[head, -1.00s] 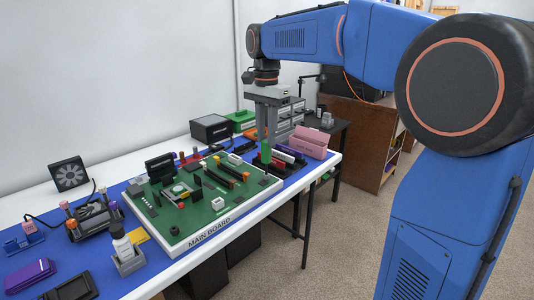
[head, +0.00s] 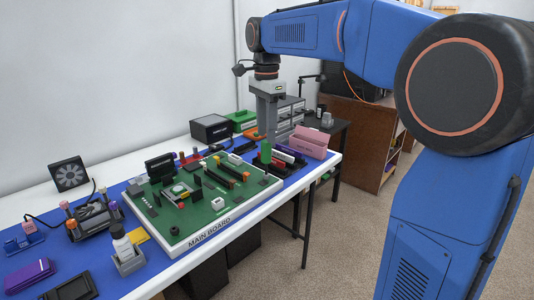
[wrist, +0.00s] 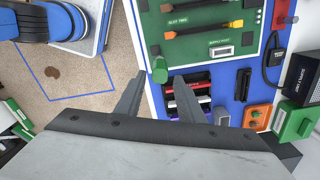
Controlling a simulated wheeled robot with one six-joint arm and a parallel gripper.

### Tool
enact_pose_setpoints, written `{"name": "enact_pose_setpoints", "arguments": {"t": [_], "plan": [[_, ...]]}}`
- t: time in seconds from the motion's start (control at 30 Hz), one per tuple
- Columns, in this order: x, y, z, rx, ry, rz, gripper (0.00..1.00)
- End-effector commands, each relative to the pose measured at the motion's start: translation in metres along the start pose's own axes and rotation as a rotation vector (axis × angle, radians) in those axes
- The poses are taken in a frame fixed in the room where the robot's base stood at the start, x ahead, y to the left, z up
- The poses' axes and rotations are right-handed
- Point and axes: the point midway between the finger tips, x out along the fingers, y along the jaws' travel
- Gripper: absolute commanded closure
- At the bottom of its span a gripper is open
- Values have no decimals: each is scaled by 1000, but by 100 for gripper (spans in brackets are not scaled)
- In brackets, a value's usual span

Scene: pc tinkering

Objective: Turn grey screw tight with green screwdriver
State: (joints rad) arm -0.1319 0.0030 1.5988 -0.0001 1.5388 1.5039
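The green screwdriver (head: 266,151) stands upright near the right edge of the green main board, with its handle up. In the wrist view its handle (wrist: 159,69) shows between the two fingertips, with room on both sides. My gripper (head: 268,134) points down just above it; in the wrist view my gripper (wrist: 161,77) is open and empty. The screwdriver's lower end is hidden. I cannot make out the grey screw on the main board (head: 215,212).
A pink box (head: 312,142) and a rack of dark, white and red parts (head: 287,155) stand close to the screwdriver. A black box (head: 211,128) and grey drawers (head: 290,113) are behind. The table's front edge is near, with open floor beyond.

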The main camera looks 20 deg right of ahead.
Motion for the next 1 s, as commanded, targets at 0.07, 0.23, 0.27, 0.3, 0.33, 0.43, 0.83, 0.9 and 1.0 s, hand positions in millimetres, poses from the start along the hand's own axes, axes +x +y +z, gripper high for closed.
{"name": "enact_pose_setpoints", "arguments": {"t": [0.07, 0.23, 0.27, 0.3, 0.33, 0.43, 0.83, 0.9, 1.0], "plan": [[-8, 0, 0, 0, 0, 0, 65], [-25, 0, 0, 0, 0, 0, 65], [-28, 0, 0, -1, 0, -1, 65], [-31, 0, 0, -1, 0, -1, 65], [-34, 0, 0, -1, 0, 0, 65], [-41, 0, 0, -1, 0, -1, 65], [-46, 0, 0, -1, 0, 1, 65], [-48, 2, -1, -1, 0, 1, 65], [-56, 6, -4, 0, 0, -1, 65]]}}
